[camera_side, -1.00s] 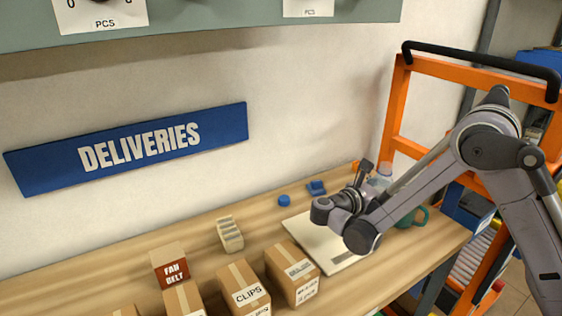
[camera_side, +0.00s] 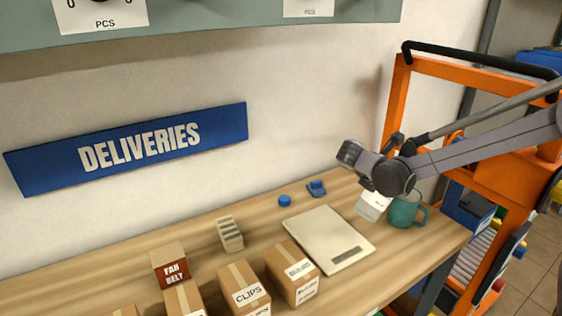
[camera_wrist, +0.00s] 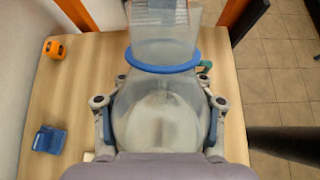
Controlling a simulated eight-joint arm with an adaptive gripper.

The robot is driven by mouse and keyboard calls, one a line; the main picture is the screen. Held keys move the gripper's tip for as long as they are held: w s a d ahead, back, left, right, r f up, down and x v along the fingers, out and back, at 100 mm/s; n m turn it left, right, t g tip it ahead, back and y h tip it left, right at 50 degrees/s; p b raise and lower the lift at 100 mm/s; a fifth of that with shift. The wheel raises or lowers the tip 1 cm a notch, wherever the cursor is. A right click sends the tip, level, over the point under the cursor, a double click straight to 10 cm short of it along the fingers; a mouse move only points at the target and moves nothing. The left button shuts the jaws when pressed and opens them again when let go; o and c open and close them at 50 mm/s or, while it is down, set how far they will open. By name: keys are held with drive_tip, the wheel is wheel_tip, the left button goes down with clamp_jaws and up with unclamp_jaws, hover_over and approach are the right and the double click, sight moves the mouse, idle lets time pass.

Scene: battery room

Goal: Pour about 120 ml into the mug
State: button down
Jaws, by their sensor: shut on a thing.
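My gripper (camera_side: 376,180) is shut on a clear bottle (camera_side: 371,206) just left of the teal mug (camera_side: 405,211) in the side view. The bottle is partly hidden by my gripper and looks tilted there. In the wrist view, the fingers of my gripper (camera_wrist: 160,122) press on both sides of the clear bottle (camera_wrist: 160,95), which has a blue ring (camera_wrist: 163,68) and pale contents. The mug stands upright on the bench; only a bit of its teal handle (camera_wrist: 206,65) shows in the wrist view. I see no stream, and the mug's inside is hidden.
A flat pale scale-like plate (camera_side: 322,235) lies on the wooden bench, left of the bottle. A blue cap (camera_side: 284,200) and a blue object (camera_side: 316,188) lie behind it. Several cartons stand at the front left. An orange frame (camera_side: 398,105) rises behind my arm.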

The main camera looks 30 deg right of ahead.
drive_tip(key=y, duration=0.2)
drive_tip(key=a+f+y, duration=0.1)
drive_tip(key=shift+a+y, duration=0.15)
drive_tip(key=shift+y, duration=1.15)
drive_tip(key=f, duration=0.4)
drive_tip(key=a+f, duration=0.1)
drive_tip(key=f, duration=0.1)
drive_tip(key=shift+w, duration=0.15)
drive_tip(key=shift+a+f+y, duration=0.1)
drive_tip(key=shift+f+y, duration=0.05)
drive_tip(key=shift+y, duration=0.15)
drive_tip(key=shift+a+r+t+y, duration=0.3)
drive_tip(key=shift+y, duration=0.2)
drive_tip(key=shift+d+r+m+y, duration=0.1)
drive_tip(key=shift+r+m+y, duration=0.25)
drive_tip(key=shift+y, duration=0.45)
drive_tip(key=shift+r, duration=0.2)
drive_tip(key=shift+a+r+y, duration=0.2)
drive_tip(key=shift+r+y, duration=0.2)
drive_tip(key=shift+y, duration=0.4)
